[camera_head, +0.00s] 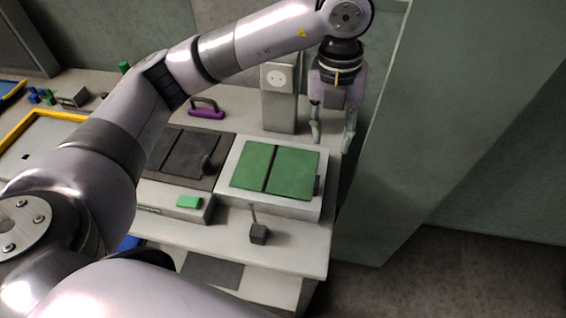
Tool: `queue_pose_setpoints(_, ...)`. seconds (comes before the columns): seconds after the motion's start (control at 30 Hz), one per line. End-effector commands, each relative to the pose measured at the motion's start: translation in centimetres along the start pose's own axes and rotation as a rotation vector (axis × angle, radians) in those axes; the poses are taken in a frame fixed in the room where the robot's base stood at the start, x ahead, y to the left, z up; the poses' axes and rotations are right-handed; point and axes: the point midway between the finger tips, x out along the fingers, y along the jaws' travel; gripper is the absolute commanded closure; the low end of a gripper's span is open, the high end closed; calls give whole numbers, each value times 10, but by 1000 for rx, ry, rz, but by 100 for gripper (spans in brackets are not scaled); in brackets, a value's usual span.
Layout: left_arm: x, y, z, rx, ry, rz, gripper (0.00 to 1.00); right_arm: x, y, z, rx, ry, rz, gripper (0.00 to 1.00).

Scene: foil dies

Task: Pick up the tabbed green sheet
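Two green panels lie flat side by side on a pale raised block (224,182), a left green panel (252,164) and a right green panel (292,172). A narrow dark gap runs between them. A small dark piece (318,185) is at the right edge of the block; I cannot tell whether it is a tab on the sheet. My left gripper (331,143) hangs fingers down behind and to the right of the panels. Its two fingers are spread apart with nothing between them. My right gripper is not in view.
A dark twin-panel block (178,152) stands left of the green one. A small green block (189,202) and a dark cube with a rod (258,234) are near the front. A grey upright post (279,105) and a purple handle (206,110) stand behind. A greenish wall (400,150) is close at right.

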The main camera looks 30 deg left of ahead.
Motion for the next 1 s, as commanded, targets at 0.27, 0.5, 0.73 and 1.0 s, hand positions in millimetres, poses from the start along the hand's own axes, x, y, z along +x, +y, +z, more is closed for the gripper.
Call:
queue_pose_setpoints(0.27, 25, 16, 8, -38, -26, 63, 68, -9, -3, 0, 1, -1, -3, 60)
queue_pose_setpoints(0.5, 77, 19, 9, -37, -25, 61, 68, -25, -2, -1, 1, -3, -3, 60)
queue_pose_setpoints(0.73, 111, 19, 11, -36, -29, 57, 68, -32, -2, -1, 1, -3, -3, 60)
queue_pose_setpoints(1.0, 133, 20, 10, -36, -25, 59, 68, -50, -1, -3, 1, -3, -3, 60)
